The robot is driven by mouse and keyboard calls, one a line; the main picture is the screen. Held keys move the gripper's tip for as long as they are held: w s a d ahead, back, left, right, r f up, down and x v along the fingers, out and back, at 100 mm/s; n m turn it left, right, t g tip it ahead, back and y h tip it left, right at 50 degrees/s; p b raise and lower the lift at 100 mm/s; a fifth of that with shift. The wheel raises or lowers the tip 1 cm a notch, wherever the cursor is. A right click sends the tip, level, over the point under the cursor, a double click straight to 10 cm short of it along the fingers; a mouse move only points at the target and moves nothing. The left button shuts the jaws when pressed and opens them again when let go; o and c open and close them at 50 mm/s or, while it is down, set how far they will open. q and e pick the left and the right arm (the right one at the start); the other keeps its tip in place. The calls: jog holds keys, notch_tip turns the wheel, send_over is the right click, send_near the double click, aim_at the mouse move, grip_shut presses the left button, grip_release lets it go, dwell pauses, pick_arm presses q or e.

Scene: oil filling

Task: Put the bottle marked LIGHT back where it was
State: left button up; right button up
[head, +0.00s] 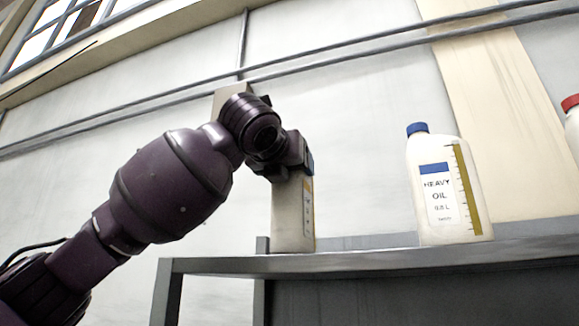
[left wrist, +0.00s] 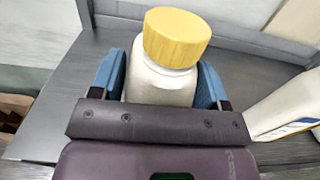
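A pale bottle with a yellow cap (left wrist: 177,37) stands upright between the blue fingers of my left gripper (left wrist: 160,88). In the head view this bottle (head: 291,222) is at the left part of the grey shelf (head: 370,262), its base at the shelf top. Its label is turned mostly edge-on and I cannot read it; the gripper hides its top. My left gripper (head: 293,165) comes from the left and its fingers press close on both sides of the bottle. My right gripper is not in view.
A bottle marked HEAVY OIL (head: 443,190) with a blue cap stands on the shelf to the right. A red-capped container (head: 572,125) is cut off at the right edge. Shelf space between the two bottles is clear. A brown box (left wrist: 12,110) shows at left in the wrist view.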

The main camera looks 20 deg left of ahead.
pick_arm(q)
jog(key=o, duration=0.3)
jog(key=shift+r, duration=0.1)
jog(key=s+b, duration=0.3)
jog(key=s, duration=0.9)
jog(key=shift+a, duration=0.2)
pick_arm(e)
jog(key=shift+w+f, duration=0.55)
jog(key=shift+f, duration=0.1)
